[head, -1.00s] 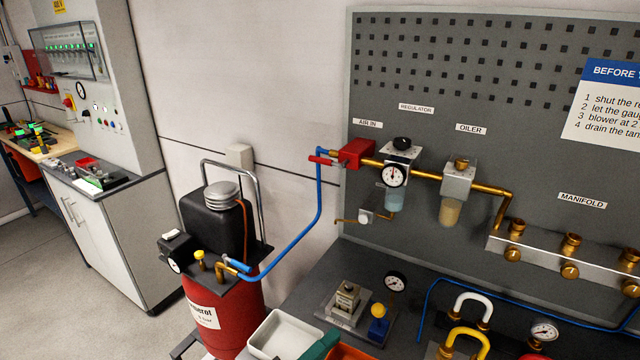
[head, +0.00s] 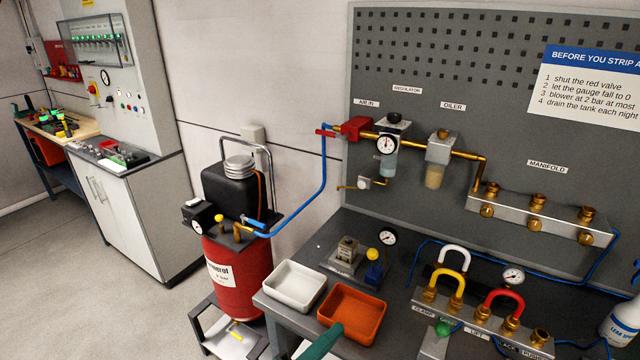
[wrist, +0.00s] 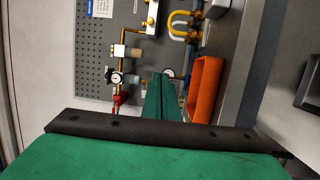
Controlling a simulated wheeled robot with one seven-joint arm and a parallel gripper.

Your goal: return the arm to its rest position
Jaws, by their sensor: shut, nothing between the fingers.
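My gripper (wrist: 160,78) shows in the wrist view as green fingers pressed together, shut and empty, pointing away from the camera towards the bench and panel. The wide green part and black bar at the bottom of that view are mine. In the head view only the green tip of my gripper (head: 334,328) shows, at the bottom edge, in front of the orange tray (head: 352,287). I cannot tell whether it touches the tray. The rest of my arm is out of the head view.
A white tray (head: 318,291) stands beside the orange one on the grey bench. A red compressor tank (head: 240,275) stands left of the bench, with a blue hose (head: 322,185) rising to the panel's red valve (head: 355,128). Hose loops (head: 505,297) stand at right. Floor is clear at left.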

